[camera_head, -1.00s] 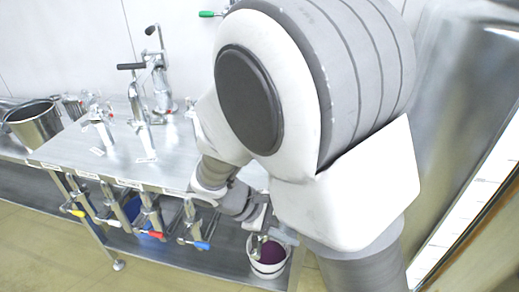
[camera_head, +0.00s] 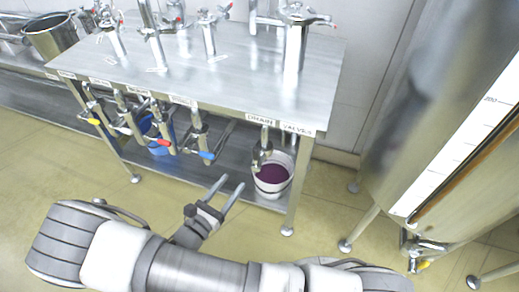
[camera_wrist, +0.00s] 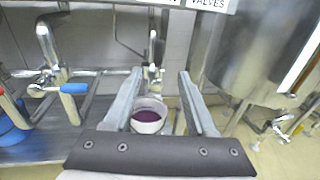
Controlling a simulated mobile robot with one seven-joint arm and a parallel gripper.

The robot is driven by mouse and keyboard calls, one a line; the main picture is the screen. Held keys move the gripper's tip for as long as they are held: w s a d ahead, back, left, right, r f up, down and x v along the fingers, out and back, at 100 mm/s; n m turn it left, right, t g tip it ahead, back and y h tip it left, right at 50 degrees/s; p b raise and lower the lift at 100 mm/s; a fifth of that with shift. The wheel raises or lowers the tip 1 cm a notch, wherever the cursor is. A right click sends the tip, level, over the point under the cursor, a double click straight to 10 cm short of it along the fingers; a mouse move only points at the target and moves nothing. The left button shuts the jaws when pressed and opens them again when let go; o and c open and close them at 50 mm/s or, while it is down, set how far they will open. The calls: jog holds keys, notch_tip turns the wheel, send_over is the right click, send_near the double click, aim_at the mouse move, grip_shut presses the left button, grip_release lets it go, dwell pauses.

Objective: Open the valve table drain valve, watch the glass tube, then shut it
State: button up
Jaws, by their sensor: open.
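The drain valve (camera_head: 262,150) hangs under the table's right end, below labels reading DRAIN and VALVES. It also shows in the wrist view (camera_wrist: 153,72), between my fingers in the picture. Its lever is too small to read as open or shut. A white bucket (camera_head: 288,164) with purple contents stands beneath it. The upright sight tube (camera_head: 447,180), beside a white scale, is on the steel tank at right; its level is unclear. My gripper (camera_head: 231,184) is open and empty, in front of the table and apart from the valve. It also shows in the wrist view (camera_wrist: 160,74).
Valves with blue (camera_head: 207,155), red (camera_head: 164,143) and yellow levers hang left along the steel table (camera_head: 240,80). The table leg (camera_head: 300,185) stands right of the bucket. The tank (camera_head: 420,100) has its own yellow-handled valve (camera_head: 423,265). The floor in front is clear.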

aim_at(257, 158)
jog(key=b+x, duration=0.1)
jog(key=x, duration=1.6)
jog(key=shift+w, duration=0.3)
jog(key=shift+a+f, duration=0.1)
jog(key=shift+c, duration=0.2)
grip_shut()
dwell(0.4)
